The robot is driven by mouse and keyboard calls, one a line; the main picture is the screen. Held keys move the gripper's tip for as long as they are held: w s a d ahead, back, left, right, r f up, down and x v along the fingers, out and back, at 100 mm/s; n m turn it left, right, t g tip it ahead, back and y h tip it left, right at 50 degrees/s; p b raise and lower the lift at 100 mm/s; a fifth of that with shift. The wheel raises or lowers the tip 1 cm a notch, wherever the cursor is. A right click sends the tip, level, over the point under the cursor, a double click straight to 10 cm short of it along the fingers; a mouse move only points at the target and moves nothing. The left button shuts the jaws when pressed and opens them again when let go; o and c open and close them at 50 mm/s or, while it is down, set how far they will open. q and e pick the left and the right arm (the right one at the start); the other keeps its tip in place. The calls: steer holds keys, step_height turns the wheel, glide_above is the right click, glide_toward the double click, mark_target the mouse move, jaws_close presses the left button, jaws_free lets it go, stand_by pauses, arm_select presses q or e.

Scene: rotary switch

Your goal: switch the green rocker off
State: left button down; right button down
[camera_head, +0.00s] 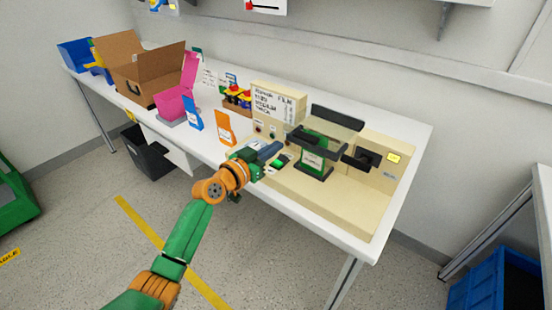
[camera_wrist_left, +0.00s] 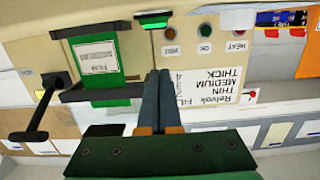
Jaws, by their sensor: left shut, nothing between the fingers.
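The green rocker (camera_head: 281,162) sits in a dark frame on the front of the beige machine (camera_head: 330,197). Its bright green face also shows at the top of the left wrist view (camera_wrist_left: 153,19). My left gripper (camera_head: 272,149) is beside the rocker, to its upper left in the head view. In the left wrist view its two dark fingers (camera_wrist_left: 158,78) are together with nothing between them, and a gap shows in the picture between the fingertips and the rocker. I cannot tell which end of the rocker is pressed in. My right gripper is not in view.
A green film unit with black bars (camera_head: 314,155) and a black handle (camera_head: 361,158) stand right of the rocker. A labelled box (camera_head: 278,104) with small buttons rises behind. Orange (camera_head: 225,127) and blue (camera_head: 193,114) holders, a pink bin (camera_head: 179,100) and a cardboard box (camera_head: 140,70) stand left.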

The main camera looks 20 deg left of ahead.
mark_target(277, 164)
arm_select(q)
steer(key=f, duration=0.2)
steer(key=w+f+b, duration=0.1)
steer(key=f, duration=0.1)
steer(key=shift+d+b, duration=0.2)
steer(key=shift+b, duration=0.1)
steer(key=shift+w+r+p, duration=0.1)
steer(key=shift+r+p, duration=0.15)
steer(key=shift+p, duration=0.5)
steer(key=shift+f+g+p, duration=0.3)
steer(key=shift+g+p, duration=0.1)
steer(key=shift+g, duration=0.1)
steer(key=shift+d+f, duration=0.1)
steer(key=shift+f, duration=0.1)
steer(key=r+p, duration=0.2)
steer(key=r, duration=0.1)
steer(key=r+p, duration=0.1)
steer(key=shift+w+d+r, duration=0.15)
steer(key=shift+w+r, duration=0.1)
steer(key=shift+r, duration=0.05)
steer(key=r+p+v, duration=0.1)
steer(key=p+v, duration=0.1)
steer(key=v, duration=0.7)
steer(key=shift+s+r, duration=0.25)
steer(key=shift+r, duration=0.05)
